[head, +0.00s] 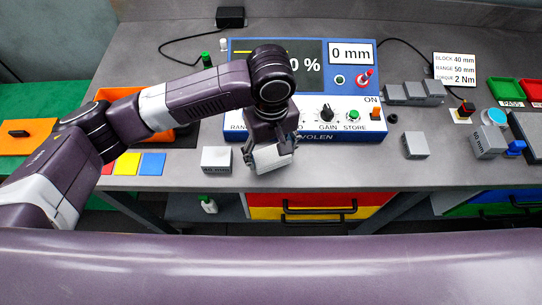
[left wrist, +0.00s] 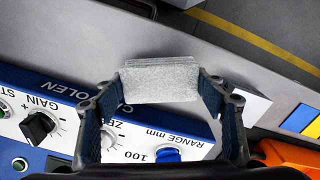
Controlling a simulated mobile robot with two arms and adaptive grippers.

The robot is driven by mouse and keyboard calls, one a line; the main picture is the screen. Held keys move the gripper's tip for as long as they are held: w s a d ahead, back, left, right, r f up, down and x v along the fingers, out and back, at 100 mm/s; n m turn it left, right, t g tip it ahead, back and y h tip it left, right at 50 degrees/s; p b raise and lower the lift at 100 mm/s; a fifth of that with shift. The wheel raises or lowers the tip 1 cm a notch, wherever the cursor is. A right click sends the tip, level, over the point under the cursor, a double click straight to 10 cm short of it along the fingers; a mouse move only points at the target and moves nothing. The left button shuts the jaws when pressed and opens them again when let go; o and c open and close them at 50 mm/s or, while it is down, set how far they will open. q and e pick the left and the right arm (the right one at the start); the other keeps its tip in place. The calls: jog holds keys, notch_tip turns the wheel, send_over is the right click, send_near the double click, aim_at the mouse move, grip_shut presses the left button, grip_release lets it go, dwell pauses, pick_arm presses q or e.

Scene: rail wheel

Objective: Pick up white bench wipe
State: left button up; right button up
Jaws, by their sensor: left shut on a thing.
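The white bench wipe (head: 272,158) shows in the head view as a pale folded pad at the front of the bench, below the blue instrument. My left gripper (head: 268,150) points down over it and is shut on it. In the left wrist view the wipe (left wrist: 160,80) is a light grey-white slab between the two fingertips of my left gripper (left wrist: 160,88). I cannot tell whether the wipe still touches the bench. My right gripper is in neither view.
The blue instrument (head: 245,122) stands just behind the gripper. A marked grey block (head: 216,160) sits close on the left. Another grey block (head: 415,145) and a 60 mm block (head: 487,142) stand right. Bare bench (head: 345,165) lies right of the gripper.

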aim_at(271, 154)
pick_arm(q)
notch_tip(271, 154, up, 18)
jog(key=shift+b, duration=0.45)
